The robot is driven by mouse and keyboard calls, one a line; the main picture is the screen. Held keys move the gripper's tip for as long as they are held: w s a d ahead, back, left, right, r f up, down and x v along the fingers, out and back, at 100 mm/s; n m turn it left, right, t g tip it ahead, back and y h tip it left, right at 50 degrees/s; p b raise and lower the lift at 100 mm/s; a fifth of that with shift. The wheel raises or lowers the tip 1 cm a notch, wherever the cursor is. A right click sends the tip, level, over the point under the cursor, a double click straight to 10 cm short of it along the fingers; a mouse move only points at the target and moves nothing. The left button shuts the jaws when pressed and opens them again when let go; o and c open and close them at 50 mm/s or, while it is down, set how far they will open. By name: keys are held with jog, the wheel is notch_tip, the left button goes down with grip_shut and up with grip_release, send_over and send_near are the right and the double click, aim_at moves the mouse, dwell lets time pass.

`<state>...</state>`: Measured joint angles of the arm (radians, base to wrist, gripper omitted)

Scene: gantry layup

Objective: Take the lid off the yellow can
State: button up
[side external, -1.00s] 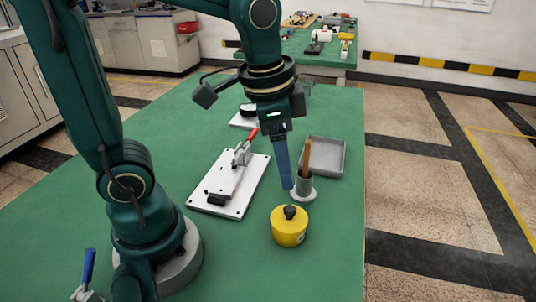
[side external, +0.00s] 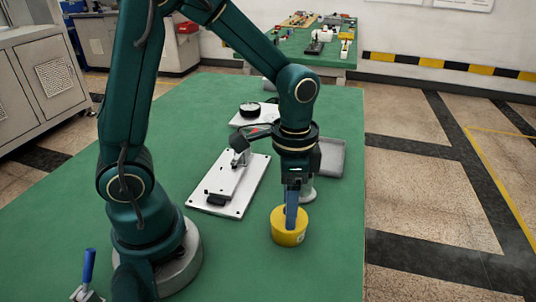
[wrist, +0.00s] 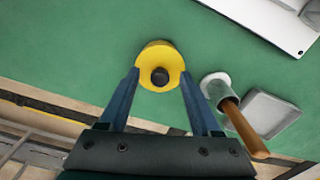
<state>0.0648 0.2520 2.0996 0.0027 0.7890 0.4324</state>
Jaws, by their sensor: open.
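The yellow can (side external: 288,234) stands upright on the green table, near its right edge. In the wrist view its yellow lid (wrist: 159,58) with a dark round knob (wrist: 160,77) is on the can. My gripper (side external: 291,226) is above the can, fingers pointing down. In the wrist view my gripper (wrist: 159,80) is open, with one blue finger on each side of the knob and nothing held. In the side view the fingers hide the knob, and I cannot tell whether they touch the lid.
A white plate with a toggle clamp (side external: 232,183) lies left of the can. A grey tray (side external: 332,157) and a holder (wrist: 214,84) with a brown handle (wrist: 243,128) stand close behind. A white plate with a dark round piece (side external: 250,110) lies farther back.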

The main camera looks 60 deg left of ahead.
grip_shut()
jog(key=shift+r, duration=0.1)
